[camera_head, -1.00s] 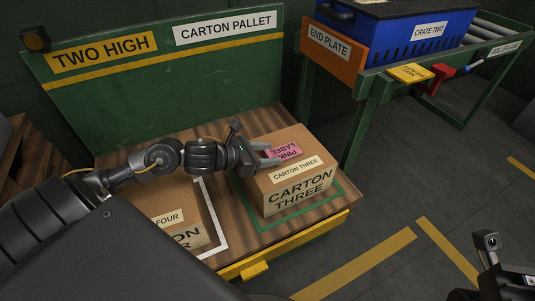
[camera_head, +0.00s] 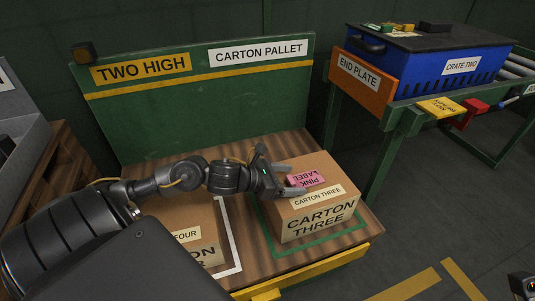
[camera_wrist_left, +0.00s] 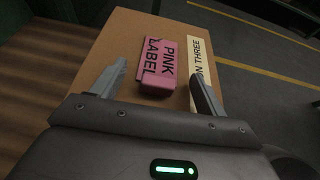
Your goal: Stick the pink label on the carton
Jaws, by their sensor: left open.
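The pink label (camera_head: 306,179), a thick block marked PINK LABEL, is on top of carton three (camera_head: 318,221). Carton three stands on the wooden pallet inside a green outline. My left gripper (camera_head: 297,180) is open over the carton's top, its fingers at the label's left end. In the left wrist view the label (camera_wrist_left: 158,66) lies ahead of the gap between the open fingers (camera_wrist_left: 158,82), with nothing between them gripped. I cannot tell whether the fingers touch the carton. Only a cut-off piece of my right gripper (camera_head: 522,285) shows at the lower right edge.
Carton four (camera_head: 195,235) stands to the left in a white outline, partly behind my left arm. A green backboard (camera_head: 200,105) rises behind the pallet (camera_head: 262,159). A blue crate (camera_head: 430,68) sits on the roller lane at the upper right.

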